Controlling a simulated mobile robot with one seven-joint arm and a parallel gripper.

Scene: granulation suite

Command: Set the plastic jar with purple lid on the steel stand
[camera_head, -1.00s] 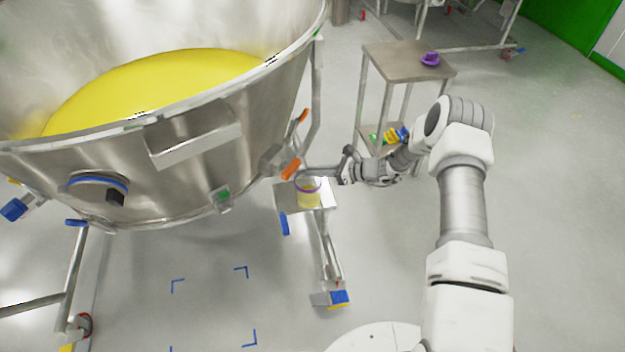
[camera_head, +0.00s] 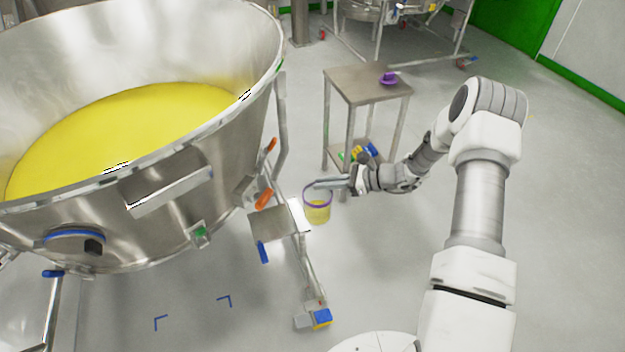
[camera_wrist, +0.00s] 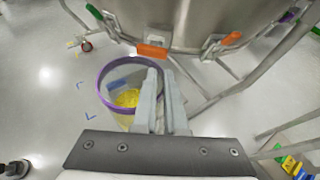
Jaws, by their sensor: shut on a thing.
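The clear plastic jar (camera_head: 317,212) has a purple rim and yellow material inside. It hangs upright in the air, and its open mouth shows in the wrist view (camera_wrist: 117,97). My gripper (camera_head: 318,185) is shut on the jar's rim at its right side; the fingers also show in the wrist view (camera_wrist: 160,90). A separate purple lid (camera_head: 388,79) with a knob lies on top of the steel stand (camera_head: 350,82). The stand is beyond my gripper, behind and right of the jar.
A large steel bowl (camera_head: 200,150) of yellow material fills the left, with orange handles (camera_head: 264,199) and a leg frame close to the jar. Coloured items (camera_head: 358,153) lie on the stand's lower shelf. The front left of the stand's top is bare. Open floor lies to the right.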

